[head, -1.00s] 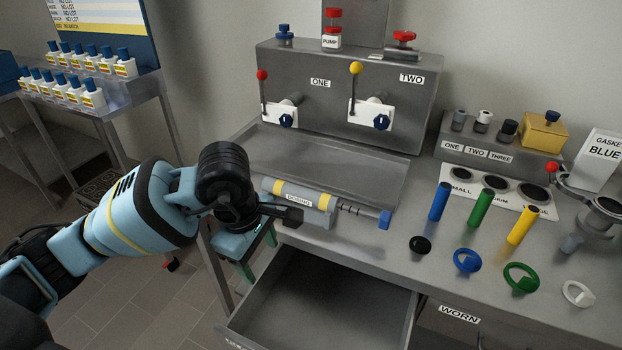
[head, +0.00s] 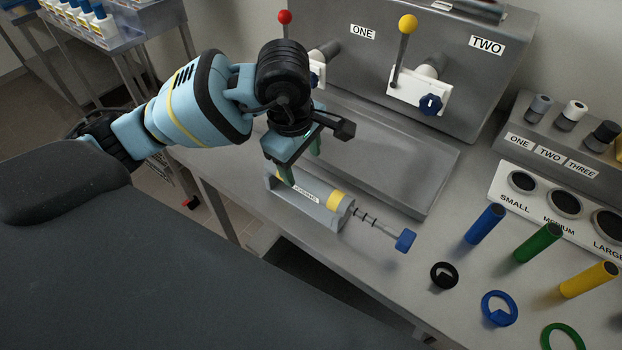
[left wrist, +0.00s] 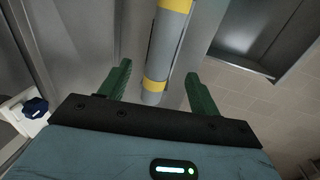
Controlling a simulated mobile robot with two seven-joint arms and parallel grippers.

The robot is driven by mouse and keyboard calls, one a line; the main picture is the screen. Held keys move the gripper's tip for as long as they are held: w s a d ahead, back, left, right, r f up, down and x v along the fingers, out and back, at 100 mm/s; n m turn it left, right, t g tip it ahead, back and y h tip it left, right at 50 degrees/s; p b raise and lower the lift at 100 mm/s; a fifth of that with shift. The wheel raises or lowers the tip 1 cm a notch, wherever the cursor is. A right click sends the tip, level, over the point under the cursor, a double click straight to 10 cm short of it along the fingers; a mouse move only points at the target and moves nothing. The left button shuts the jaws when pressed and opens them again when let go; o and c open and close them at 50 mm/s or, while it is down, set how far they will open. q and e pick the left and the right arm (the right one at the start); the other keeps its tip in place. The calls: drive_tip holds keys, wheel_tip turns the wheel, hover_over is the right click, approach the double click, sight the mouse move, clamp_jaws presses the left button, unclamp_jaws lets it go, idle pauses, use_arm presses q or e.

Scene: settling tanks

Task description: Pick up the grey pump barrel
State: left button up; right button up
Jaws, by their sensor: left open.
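The grey pump barrel (head: 337,201) has yellow bands and a white label. It lies in a grey cradle (head: 326,219) near the bench's front edge, its rod and blue knob (head: 405,241) pointing right. My left gripper (head: 300,162) is open over the barrel's left part, its green fingers pointing down; the arm hides part of that end. In the left wrist view the barrel (left wrist: 167,40) runs between the open fingers (left wrist: 158,70), with a visible gap on each side. I see no grip on it. My right gripper is not in view.
A shallow grey tray (head: 400,175) lies behind the barrel. The panel behind has valves with red (head: 284,17) and yellow (head: 408,23) knobs. Blue (head: 485,224), green (head: 538,243) and yellow (head: 588,280) cylinders and several rings stand or lie to the right.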

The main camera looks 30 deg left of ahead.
sight(306, 178)
use_arm(q)
drive_tip(key=shift+f, duration=0.9)
drive_tip(key=shift+w+f, duration=0.2)
drive_tip(key=shift+f, duration=0.3)
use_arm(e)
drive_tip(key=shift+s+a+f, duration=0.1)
use_arm(q)
drive_tip(key=f, duration=0.5)
drive_tip(key=shift+w+d, duration=0.25)
drive_tip(key=shift+w, duration=0.05)
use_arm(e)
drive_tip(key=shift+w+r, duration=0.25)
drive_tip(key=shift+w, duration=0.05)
use_arm(q)
drive_tip(key=shift+r, duration=0.1)
drive_tip(key=c, duration=1.3)
drive_tip(key=shift+o, duration=0.2)
drive_tip(key=shift+r, duration=0.1)
